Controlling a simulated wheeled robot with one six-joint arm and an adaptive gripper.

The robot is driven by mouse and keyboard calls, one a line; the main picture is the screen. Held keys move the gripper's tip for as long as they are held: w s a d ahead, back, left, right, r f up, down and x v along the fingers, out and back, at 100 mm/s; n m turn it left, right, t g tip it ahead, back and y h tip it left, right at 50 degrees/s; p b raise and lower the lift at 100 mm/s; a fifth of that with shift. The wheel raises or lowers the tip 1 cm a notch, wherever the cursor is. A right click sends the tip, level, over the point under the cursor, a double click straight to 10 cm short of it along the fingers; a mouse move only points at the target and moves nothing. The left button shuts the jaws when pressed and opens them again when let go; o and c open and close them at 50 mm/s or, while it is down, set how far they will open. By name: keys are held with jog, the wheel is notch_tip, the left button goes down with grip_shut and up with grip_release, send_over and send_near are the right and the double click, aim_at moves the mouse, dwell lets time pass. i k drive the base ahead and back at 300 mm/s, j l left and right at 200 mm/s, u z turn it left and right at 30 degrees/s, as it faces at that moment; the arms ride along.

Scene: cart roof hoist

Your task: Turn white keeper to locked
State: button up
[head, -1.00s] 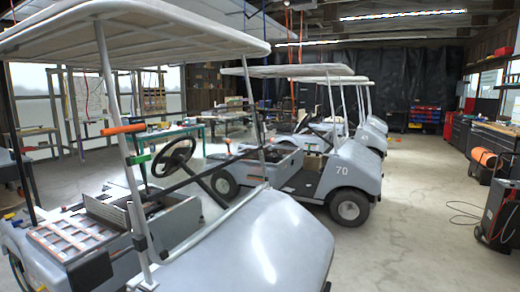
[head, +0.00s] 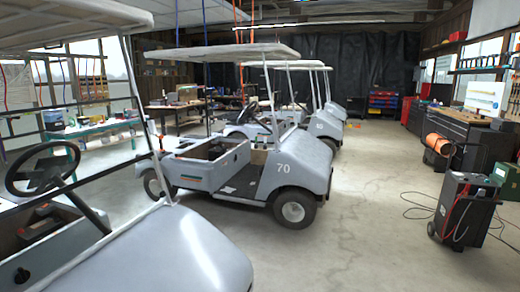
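I cannot make out a white keeper in the head view. The nearest golf cart, with its grey hood (head: 185,255), fills the lower left, and its left part is cut off by the picture edge. Its black steering wheel (head: 42,168) and pale roof (head: 75,22) show, with a thin roof post (head: 138,95) at the front. My gripper is not in view.
A grey cart marked 70 (head: 300,168) stands in the middle, with more carts behind it. A black wheeled machine (head: 464,208) with cables stands at the right, near an orange roll (head: 438,144). The concrete floor (head: 375,215) between is mostly open.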

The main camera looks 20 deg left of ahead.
aim_at(151, 125)
jog(key=i+l+z, duration=0.1)
jog(key=i, duration=1.6)
jog(key=i+l+u, duration=0.1)
jog(key=i+u, duration=0.25)
jog(key=i, duration=0.15)
jog(key=i+l+u, duration=0.35)
jog(key=i, duration=0.15)
jog(key=i+u, duration=0.25)
jog(key=u, duration=0.15)
jog(key=i+l+u, duration=0.1)
jog(key=u, duration=0.25)
jog(key=i+l+u, duration=0.15)
jog(key=i+u, duration=0.25)
jog(key=k, duration=0.1)
